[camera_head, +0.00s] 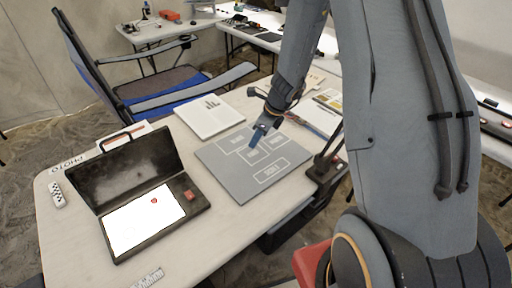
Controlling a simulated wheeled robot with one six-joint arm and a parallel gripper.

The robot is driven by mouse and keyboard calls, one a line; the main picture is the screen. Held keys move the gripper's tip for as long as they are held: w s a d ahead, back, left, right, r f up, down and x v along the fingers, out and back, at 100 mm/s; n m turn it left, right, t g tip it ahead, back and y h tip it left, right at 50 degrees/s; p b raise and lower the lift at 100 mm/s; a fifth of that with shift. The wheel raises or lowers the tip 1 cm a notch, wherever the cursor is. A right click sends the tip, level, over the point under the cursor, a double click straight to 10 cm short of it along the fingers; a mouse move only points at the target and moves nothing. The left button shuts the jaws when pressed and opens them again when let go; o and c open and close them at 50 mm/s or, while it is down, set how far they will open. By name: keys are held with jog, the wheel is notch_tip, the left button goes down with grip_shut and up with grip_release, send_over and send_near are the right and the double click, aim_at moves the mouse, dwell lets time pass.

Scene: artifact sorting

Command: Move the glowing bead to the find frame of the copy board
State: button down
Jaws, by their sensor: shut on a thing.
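The copy board (219,164) is a grey panel lying flat on the table, with several white outlined frames. Their labels are too small to read surely. My gripper (259,137) points down above the upper middle of the board, with a blue flat part at its end. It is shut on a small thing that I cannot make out. A small red bead-like piece (154,201) lies on the lit white panel (135,222) of the open black case. I cannot tell whether it is the glowing bead. Any gap between my gripper and the board is unclear.
A blue folding chair (150,91) stands behind the table.

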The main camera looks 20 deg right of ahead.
jog(key=shift+f, duration=1.8)
jog(key=shift+f, duration=0.15)
jog(key=c, duration=1.7)
grip_release()
jog(key=shift+c, duration=0.2)
jog(key=shift+r, duration=0.35)
jog(key=v, duration=1.1)
jog(key=s+a+r+n+g+h, duration=0.1)
jog(key=s+a+r+n, duration=0.1)
jog(key=s+n, duration=0.7)
jog(key=s+a+r+n+g+h, duration=0.1)
jog(key=s+r+n, duration=0.3)
jog(key=s+n, duration=0.6)
jog(key=a+n+h, duration=0.1)
jog(key=n, duration=0.6)
jog(key=shift+s+r+h, duration=0.25)
jog(key=shift+r+h, duration=0.05)
jog(key=shift+r, duration=0.1)
